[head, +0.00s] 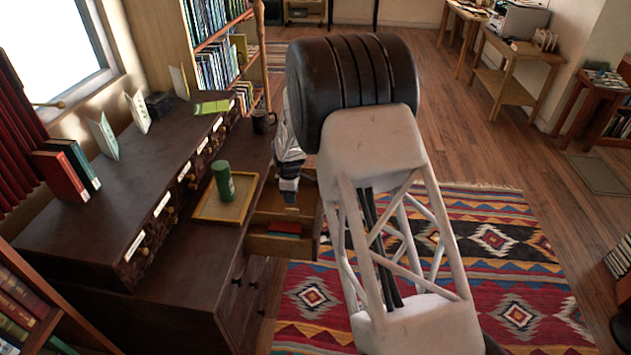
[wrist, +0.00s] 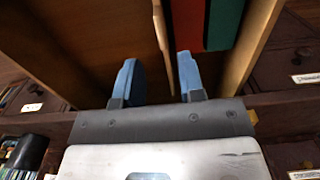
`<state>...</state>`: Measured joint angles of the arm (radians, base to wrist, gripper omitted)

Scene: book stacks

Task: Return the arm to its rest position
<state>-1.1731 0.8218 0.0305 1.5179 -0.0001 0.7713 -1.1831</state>
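My gripper (head: 289,196) is at the side of the dark wooden desk, above an open drawer (head: 287,248). In the wrist view my gripper (wrist: 157,65) has its two blue fingers spread apart. A thin wooden edge (wrist: 162,45) shows between and beyond the fingers; I cannot tell whether they touch it. A red book (wrist: 187,20) and a green one (wrist: 223,22) lie in the drawer beside the right finger. My black and white arm hides part of the rug and floor in the head view.
The desk (head: 75,225) bears a tray (head: 213,209) with a green cylinder (head: 223,181), a dark mug (head: 264,122) and upright books (head: 68,168). A bookcase (head: 205,50) stands behind. The patterned rug (head: 500,265) to the right is clear.

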